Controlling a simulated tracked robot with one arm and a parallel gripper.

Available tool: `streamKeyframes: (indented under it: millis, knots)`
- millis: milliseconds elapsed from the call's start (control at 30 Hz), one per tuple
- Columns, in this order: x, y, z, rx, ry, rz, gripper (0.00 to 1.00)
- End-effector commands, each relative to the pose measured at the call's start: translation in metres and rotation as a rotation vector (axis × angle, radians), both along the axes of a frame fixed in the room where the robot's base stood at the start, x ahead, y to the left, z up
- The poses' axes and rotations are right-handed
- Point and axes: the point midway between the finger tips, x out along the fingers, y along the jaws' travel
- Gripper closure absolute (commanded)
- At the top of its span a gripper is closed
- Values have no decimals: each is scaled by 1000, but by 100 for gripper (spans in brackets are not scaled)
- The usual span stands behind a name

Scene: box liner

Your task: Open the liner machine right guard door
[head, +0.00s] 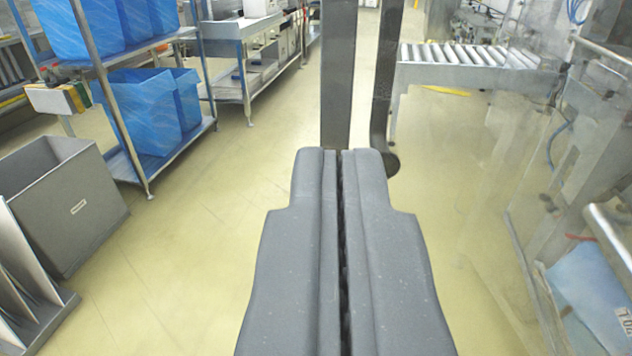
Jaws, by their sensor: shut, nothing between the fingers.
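My gripper (338,154) is in the middle of the head view, grey, its two fingers shut together with nothing between them. A dark upright post (338,72), which looks like the guard door's frame, rises just beyond the fingertips; its lower part is hidden behind them. A dark handle-like bar (383,90) runs upright just right of the post, and its rounded lower end shows beside the right finger. I cannot tell whether the fingers touch either one. A hazy clear panel (450,200) seems to spread to the right. Whether the door stands ajar is not clear.
A roller conveyor (465,55) and machine parts stand behind the haze at right, with a metal bar (612,238) close by. At left are a rack (125,125) with blue-lined bins, a grey box (65,200) and a steel bench (240,65). The yellowish floor (200,240) between is clear.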

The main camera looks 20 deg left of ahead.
Motion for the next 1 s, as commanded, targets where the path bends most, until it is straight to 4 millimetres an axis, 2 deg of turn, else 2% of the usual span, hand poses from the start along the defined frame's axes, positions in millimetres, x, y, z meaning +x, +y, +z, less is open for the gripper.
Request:
streamKeyframes:
  millis: [300,500,700,1000]
  knots:
    - [58,17,0,1,-1,3,100]
    - [88,24,0,0,0,0,100]
    - [104,28,0,-2,-1,-1,100]
    - [107,28,0,-1,0,-3,100]
